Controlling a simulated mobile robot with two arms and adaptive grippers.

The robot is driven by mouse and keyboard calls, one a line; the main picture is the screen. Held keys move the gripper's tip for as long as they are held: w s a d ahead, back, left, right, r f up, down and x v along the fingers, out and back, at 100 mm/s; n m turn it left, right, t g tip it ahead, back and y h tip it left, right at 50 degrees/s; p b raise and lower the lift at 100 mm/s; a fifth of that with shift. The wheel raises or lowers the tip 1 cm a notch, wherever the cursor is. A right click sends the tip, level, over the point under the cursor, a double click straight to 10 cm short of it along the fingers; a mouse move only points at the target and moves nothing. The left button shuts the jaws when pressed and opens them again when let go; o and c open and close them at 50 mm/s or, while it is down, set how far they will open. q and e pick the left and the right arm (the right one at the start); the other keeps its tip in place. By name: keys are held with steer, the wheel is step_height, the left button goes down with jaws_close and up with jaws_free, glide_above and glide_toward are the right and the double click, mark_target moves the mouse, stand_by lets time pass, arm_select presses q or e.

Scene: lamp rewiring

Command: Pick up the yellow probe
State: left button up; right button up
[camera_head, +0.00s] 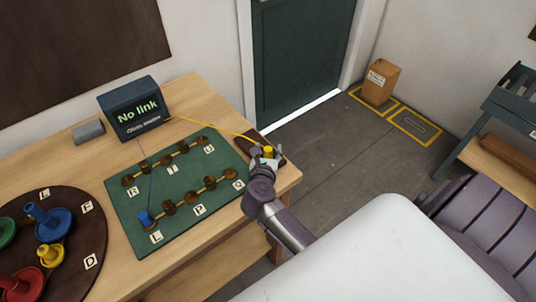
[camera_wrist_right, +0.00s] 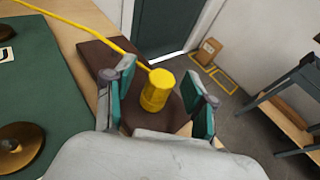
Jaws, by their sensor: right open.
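The yellow probe (camera_head: 268,151) stands on a dark brown pad (camera_head: 255,138) at the right corner of the table. In the right wrist view the probe (camera_wrist_right: 157,90) is a short yellow cylinder with a yellow cable running off to the upper left. My right gripper (camera_head: 266,162) is at the probe. In the wrist view its open fingers (camera_wrist_right: 160,105) are on either side of the probe, with a gap visible at the right; whether the left finger touches is unclear. My left gripper is not in view.
A green board (camera_head: 182,222) with several brass posts and a blue probe (camera_head: 145,219) lies to the left. A tester box (camera_head: 135,107) reading "No link" stands behind it. A round brown tray (camera_head: 75,264) holds coloured pieces. The table's right edge is close to my gripper.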

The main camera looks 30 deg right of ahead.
steer(key=shift+w+d+f, duration=0.1)
steer(key=shift+w+d, duration=0.05)
steer(key=shift+w, duration=0.05)
steer(key=shift+s, duration=0.1)
steer(key=shift+c, duration=1)
jaws_close()
